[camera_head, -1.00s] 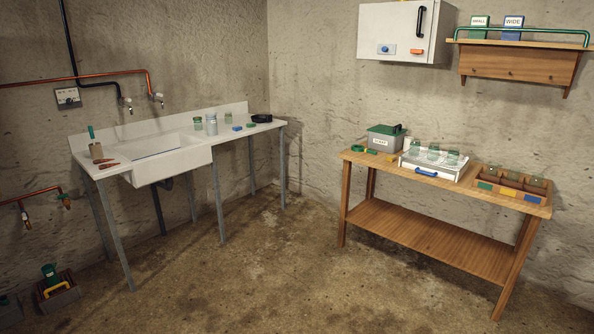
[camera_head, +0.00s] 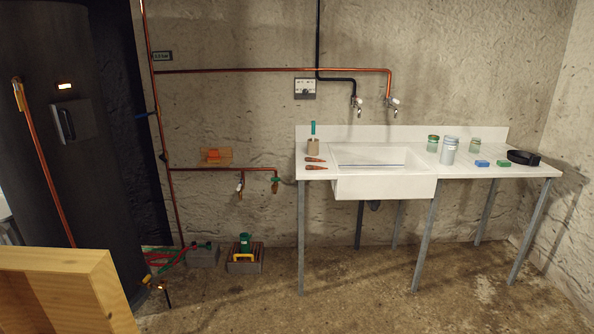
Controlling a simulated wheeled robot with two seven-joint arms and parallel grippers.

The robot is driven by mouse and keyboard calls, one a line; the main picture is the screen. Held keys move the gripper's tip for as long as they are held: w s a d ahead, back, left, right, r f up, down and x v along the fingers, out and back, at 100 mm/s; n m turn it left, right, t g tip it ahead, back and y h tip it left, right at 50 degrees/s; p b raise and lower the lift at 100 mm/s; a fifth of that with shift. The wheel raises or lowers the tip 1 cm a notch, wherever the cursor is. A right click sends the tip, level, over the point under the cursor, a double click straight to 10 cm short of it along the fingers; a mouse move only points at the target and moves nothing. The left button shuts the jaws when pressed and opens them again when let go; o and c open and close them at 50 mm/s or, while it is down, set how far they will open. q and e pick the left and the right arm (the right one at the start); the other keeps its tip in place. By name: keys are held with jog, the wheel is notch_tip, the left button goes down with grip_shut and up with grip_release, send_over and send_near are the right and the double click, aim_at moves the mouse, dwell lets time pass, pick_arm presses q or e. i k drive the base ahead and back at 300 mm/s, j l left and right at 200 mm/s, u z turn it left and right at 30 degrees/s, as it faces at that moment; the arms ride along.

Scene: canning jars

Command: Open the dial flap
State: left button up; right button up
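A tall dark tank (camera_head: 50,130) stands at the left. On its front is a dark panel (camera_head: 84,118) with a black upright handle (camera_head: 66,124), and it appears closed. A small lit display (camera_head: 64,86) sits above it. A small grey control box (camera_head: 305,88) with dark knobs or sockets is on the wall left of the taps. I cannot tell for certain which of these bears the dial flap. Neither of my grippers is in view.
A wooden piece of furniture (camera_head: 60,262) fills the lower left corner. The white sink (camera_head: 384,187) and its counter (camera_head: 500,168) hold several jars. Grey blocks, one being a crate (camera_head: 245,266), sit by the wall. The floor in the middle is clear.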

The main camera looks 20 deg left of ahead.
aim_at(75, 120)
jog(key=i+j+u, duration=0.15)
jog(key=i+u, duration=0.2)
jog(key=i, duration=0.3)
jog(key=i+u, duration=0.3)
jog(key=i, duration=0.3)
jog(key=i+l+u, duration=0.35)
jog(key=i, duration=0.25)
jog(key=i+j+u, duration=0.15)
jog(key=i+u, duration=1.05)
jog(key=i+l, duration=0.05)
